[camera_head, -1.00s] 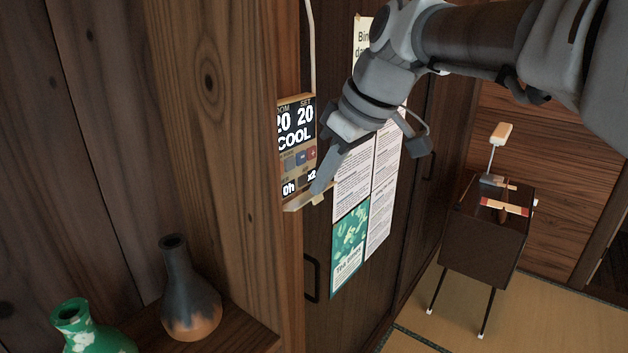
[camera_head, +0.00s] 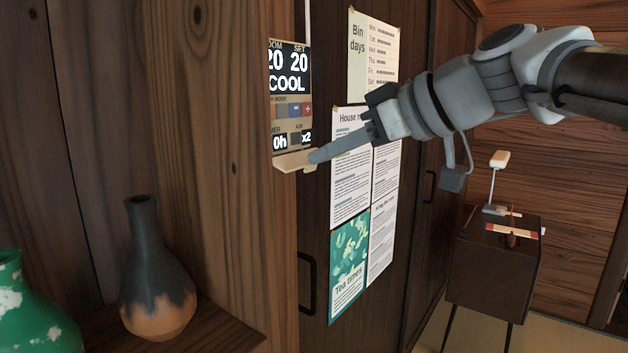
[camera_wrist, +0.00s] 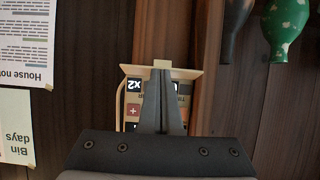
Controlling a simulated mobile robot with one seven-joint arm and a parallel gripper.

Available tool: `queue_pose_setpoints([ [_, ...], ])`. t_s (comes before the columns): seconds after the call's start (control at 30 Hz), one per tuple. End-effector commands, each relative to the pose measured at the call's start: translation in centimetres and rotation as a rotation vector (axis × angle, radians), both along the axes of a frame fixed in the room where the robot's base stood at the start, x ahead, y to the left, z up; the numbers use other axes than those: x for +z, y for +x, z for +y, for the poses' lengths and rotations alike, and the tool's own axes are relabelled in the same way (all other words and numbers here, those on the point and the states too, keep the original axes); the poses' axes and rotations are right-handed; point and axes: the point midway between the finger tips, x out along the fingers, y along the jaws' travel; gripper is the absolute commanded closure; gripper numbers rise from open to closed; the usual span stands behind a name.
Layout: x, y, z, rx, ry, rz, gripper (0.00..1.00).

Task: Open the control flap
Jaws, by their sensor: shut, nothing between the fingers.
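The control panel (camera_head: 289,85) is on the wooden post, with its lit display and buttons uncovered. Its pale flap (camera_head: 292,162) hangs open at the panel's bottom edge and sticks outward, roughly level. My gripper (camera_head: 314,157) is shut and empty, its fingertips at the flap's right end; I cannot tell whether they touch. In the wrist view, which is upside down, the shut fingers (camera_wrist: 161,75) cover the middle of the panel (camera_wrist: 133,110), and the flap (camera_wrist: 186,73) shows past their tips with a small tab.
A dark vase (camera_head: 157,285) and a green vase (camera_head: 35,310) stand on a shelf at lower left. Paper notices (camera_head: 350,180) hang on the dark door behind my gripper. A small dark stand (camera_head: 495,265) is at the right.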

Motion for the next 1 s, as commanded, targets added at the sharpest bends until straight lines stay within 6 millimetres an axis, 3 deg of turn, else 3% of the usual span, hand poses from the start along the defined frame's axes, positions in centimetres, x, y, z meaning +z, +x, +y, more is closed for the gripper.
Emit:
queue_pose_setpoints([
  [0.03,-1.1,-0.1,0.0,0.0,0.024,-0.019,1.0],
  [0.4,-2.5,0.1,0.0,0.0,0.035,-0.029,1.0],
  [1.0,-3.7,0.4,0.5,0.0,0.035,-0.027,1.0],
])
